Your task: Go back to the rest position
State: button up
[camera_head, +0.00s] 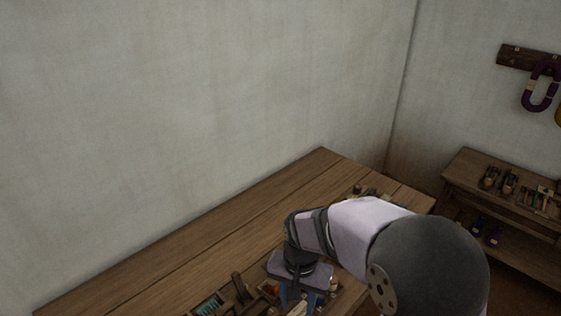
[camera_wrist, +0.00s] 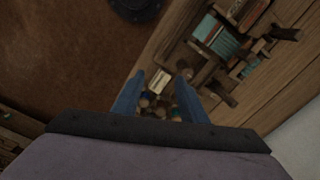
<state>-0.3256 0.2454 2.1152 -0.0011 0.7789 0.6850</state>
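My gripper (camera_head: 296,299) hangs over the wooden table (camera_head: 190,259), above its cluttered near part. In the wrist view, the two blue fingers of my gripper (camera_wrist: 160,92) stand apart with a clear gap. Small round coloured pieces (camera_wrist: 158,106) and a pale block (camera_wrist: 160,80) show between the fingers and seem to lie below them. I see nothing clamped. The rest position is not marked in either view.
Wooden trays with teal contents (camera_wrist: 216,38) lie beside my gripper. Past the table edge is brown floor (camera_wrist: 60,60) with a dark round object (camera_wrist: 137,8). A low shelf (camera_head: 480,165) stands right. The table's far left is bare, against a wall (camera_head: 190,100).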

jog(key=s+d+n, duration=0.4)
jog(key=s+d, duration=0.6)
jog(key=d, duration=0.1)
jog(key=shift+s+f+b, duration=0.35)
jog(key=shift+b, duration=0.05)
